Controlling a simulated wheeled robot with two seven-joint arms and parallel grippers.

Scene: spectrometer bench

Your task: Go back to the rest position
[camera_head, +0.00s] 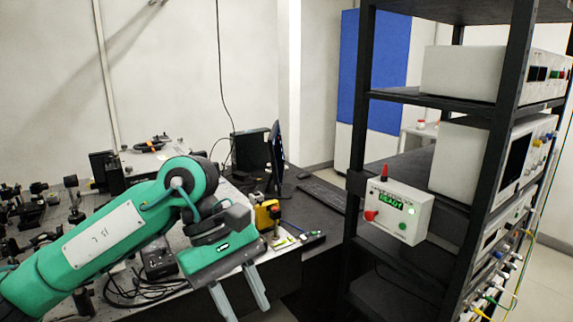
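My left gripper (243,308) is at the end of the green arm that reaches in from the left. Its two grey fingers point down and stand apart, with nothing seen between them. It is in front of the optical bench's right end, near the bottom of the picture. My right gripper is not in view.
The optical bench (100,195) at left carries several dark mounts and coiled cables. A yellow-and-black device (267,215) stands behind the gripper. At right, a black rack (352,190) holds instruments and a white box (397,208) reading READY. A keyboard (325,193) lies behind.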

